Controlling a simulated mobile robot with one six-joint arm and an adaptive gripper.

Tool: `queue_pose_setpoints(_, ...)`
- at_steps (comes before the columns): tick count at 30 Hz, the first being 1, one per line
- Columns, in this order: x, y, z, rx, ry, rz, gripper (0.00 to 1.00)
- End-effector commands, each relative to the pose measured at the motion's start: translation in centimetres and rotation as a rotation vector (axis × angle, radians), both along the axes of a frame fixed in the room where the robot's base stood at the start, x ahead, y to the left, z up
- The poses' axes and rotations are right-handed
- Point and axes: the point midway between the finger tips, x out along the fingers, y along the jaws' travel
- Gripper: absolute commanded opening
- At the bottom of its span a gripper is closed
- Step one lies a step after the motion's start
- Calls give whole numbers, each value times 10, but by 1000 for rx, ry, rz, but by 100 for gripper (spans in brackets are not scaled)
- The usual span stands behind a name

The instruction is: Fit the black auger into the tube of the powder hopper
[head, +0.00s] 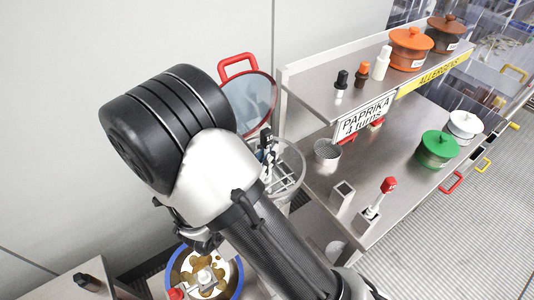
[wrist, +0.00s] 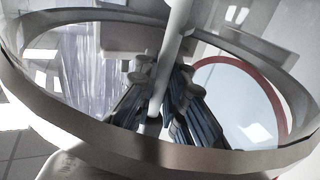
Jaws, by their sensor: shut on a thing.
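The clear powder hopper (head: 292,160) stands at the left end of the steel bench, its round lid with a red handle (head: 240,64) raised behind it. My gripper (head: 267,165) reaches down at the hopper, partly covered by my own arm. In the wrist view my gripper (wrist: 160,100) is shut around a pale grey rod (wrist: 174,45), with the hopper's rim (wrist: 150,152) circling the fingers. The rod looks pale, so I cannot tell if it is part of the black auger. The hopper's tube is not clearly visible; my arm hides much of that area.
Small black-, orange- and white-topped items (head: 361,75) and orange pots (head: 410,50) stand on the upper shelf. Below are a perforated metal cup (head: 327,152), a red-topped tool (head: 388,185) and a green pot (head: 437,148). A blue-rimmed drum (head: 238,270) is below my arm.

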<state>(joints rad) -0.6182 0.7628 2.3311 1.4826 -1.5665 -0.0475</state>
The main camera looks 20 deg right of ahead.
Motion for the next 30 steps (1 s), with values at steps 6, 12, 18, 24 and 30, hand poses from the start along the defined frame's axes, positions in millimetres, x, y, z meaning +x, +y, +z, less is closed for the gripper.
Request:
queue_pose_setpoints(6, 0, 0, -6, 0, 0, 0, 0)
queue_pose_setpoints(12, 0, 0, -9, 0, 0, 0, 14)
queue_pose_setpoints(18, 0, 0, -9, 0, 0, 0, 28)
queue_pose_setpoints(24, 0, 0, -9, 0, 1, 0, 34)
queue_pose_setpoints(30, 0, 0, -9, 0, 1, 0, 34)
